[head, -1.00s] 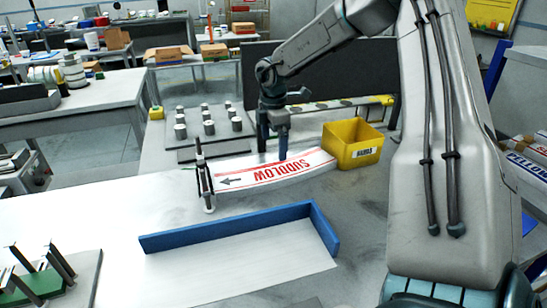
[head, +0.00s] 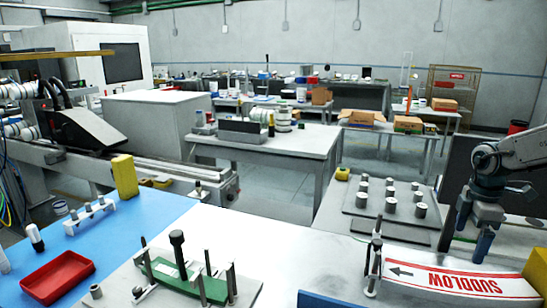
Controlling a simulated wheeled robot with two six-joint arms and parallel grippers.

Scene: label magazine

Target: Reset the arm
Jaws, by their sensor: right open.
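My right gripper (head: 473,238) is at the right side of the head view, pointing down with its two blue fingers apart and nothing seen between them. It is over the far edge of a white label strip (head: 410,280) with red SUDLOW lettering and a black arrow. I cannot tell whether the fingertips touch the strip. The strip's right end is by a yellow bin (head: 538,268), cut off by the frame edge. My left gripper is not in view.
A dark post stand (head: 373,265) is at the strip's left end. Metal cylinders stand on a grey plate (head: 375,225) behind. A green fixture (head: 180,280) with upright posts, a red tray (head: 57,278) and a blue mat (head: 125,235) are at left. White table surface between is clear.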

